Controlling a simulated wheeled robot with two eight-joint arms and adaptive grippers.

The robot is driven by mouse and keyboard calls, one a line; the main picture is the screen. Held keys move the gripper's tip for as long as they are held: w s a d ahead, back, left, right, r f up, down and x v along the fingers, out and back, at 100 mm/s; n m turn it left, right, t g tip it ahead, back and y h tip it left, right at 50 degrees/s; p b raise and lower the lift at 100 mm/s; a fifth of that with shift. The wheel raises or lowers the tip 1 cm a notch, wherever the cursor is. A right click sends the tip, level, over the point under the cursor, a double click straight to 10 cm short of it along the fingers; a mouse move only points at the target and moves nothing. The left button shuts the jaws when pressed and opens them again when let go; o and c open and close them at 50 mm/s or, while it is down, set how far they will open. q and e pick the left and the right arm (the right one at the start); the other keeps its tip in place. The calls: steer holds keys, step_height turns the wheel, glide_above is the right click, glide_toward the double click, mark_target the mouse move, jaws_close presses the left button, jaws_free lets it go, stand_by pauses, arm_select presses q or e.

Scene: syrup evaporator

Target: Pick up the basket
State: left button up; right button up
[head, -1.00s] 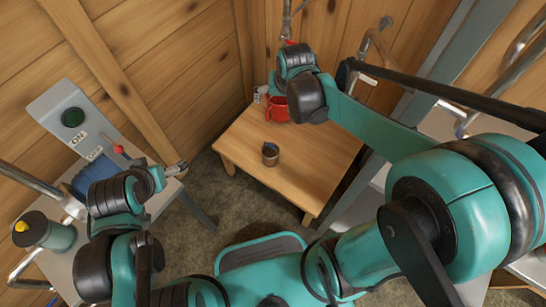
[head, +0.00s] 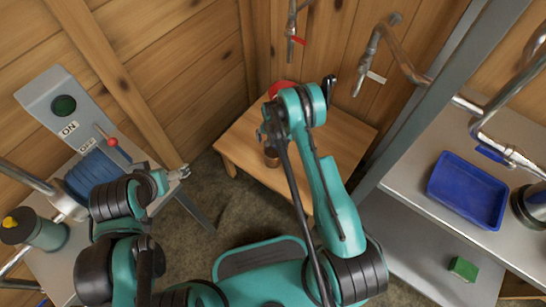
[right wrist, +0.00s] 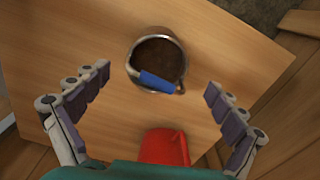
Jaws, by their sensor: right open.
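A small round metal container (right wrist: 157,60) with dark brown contents and a blue grip (right wrist: 155,82) at its rim stands on the wooden table; I take it for the basket. In the head view the container (head: 271,157) is partly hidden by my right arm. My right gripper (right wrist: 158,79) is open and empty above the table, its fingers spread to either side of the container's lower rim without touching it. In the head view the right gripper (head: 267,133) is over the table. My left gripper (head: 182,172) is near the switch bench; its jaw opening is unclear.
A red pot (right wrist: 165,148) stands on the table (right wrist: 60,60) near the container. A grey bench with a lever (head: 107,138) is at left. A metal shelf at right holds a blue tray (head: 468,190) and a green block (head: 463,268). Pipes and taps hang above the table.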

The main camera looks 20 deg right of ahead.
mark_target(273, 151)
step_height(273, 151, down, 2)
steer(key=shift+f+b, duration=0.25)
steer(key=shift+b, duration=0.1)
steer(key=f+b, duration=0.2)
steer(key=f, duration=0.1)
steer(key=f+b, duration=0.1)
steer(key=f, duration=0.1)
steer(key=shift+d+f, duration=0.25)
steer(key=shift+r, duration=0.15)
steer(key=c, duration=1.3)
